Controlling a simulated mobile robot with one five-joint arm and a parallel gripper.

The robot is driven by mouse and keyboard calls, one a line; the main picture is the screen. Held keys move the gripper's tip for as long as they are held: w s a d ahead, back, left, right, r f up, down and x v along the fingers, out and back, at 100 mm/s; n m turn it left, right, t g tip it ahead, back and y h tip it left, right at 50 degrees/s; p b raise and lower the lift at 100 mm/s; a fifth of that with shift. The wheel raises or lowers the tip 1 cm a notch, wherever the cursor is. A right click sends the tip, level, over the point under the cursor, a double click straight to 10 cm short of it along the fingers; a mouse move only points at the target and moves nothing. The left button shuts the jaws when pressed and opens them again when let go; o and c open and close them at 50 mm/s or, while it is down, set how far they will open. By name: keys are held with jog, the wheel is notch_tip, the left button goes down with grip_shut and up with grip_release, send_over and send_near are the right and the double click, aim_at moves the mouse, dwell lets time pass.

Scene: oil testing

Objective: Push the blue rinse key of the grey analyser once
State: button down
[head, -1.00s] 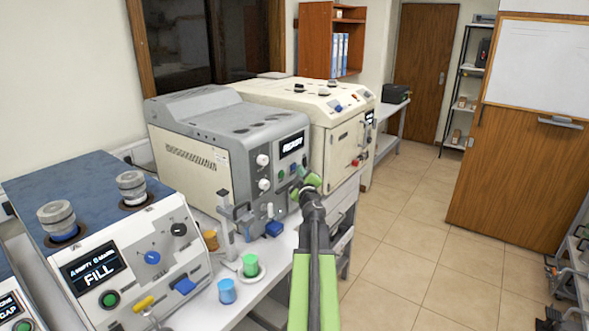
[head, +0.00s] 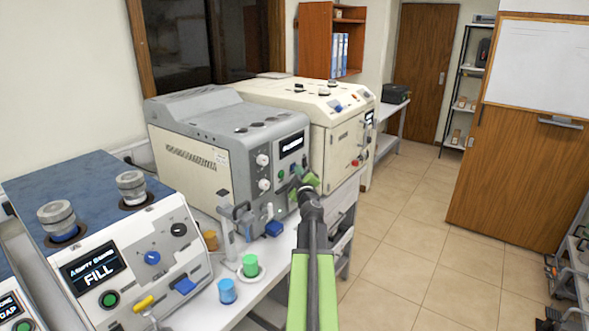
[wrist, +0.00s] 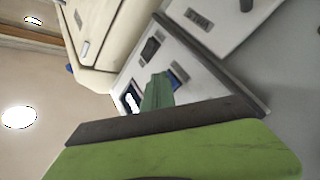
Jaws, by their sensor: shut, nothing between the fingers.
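The grey analyser (head: 215,117) stands on the bench in the head view. Its small display (head: 291,146) shows a line of white text too small to read. My gripper (head: 305,179) is in front of the right part of its front panel, with green fingers shut and empty. In the wrist view the fingers (wrist: 157,90) reach to the panel beside a small blue key (wrist: 178,77). I cannot tell whether they touch it. A dark key (wrist: 151,48) and the lit display (wrist: 131,98) are nearby. In the head view my gripper hides the blue key.
A cream machine (head: 300,98) stands close behind the grey analyser. A blue-topped machine reading FILL (head: 140,250) is at the left. A green cup (head: 250,266) and a blue cup (head: 227,291) stand on the bench.

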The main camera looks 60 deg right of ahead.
jog(key=shift+s, duration=0.7)
jog(key=s, duration=0.5)
dwell(0.8)
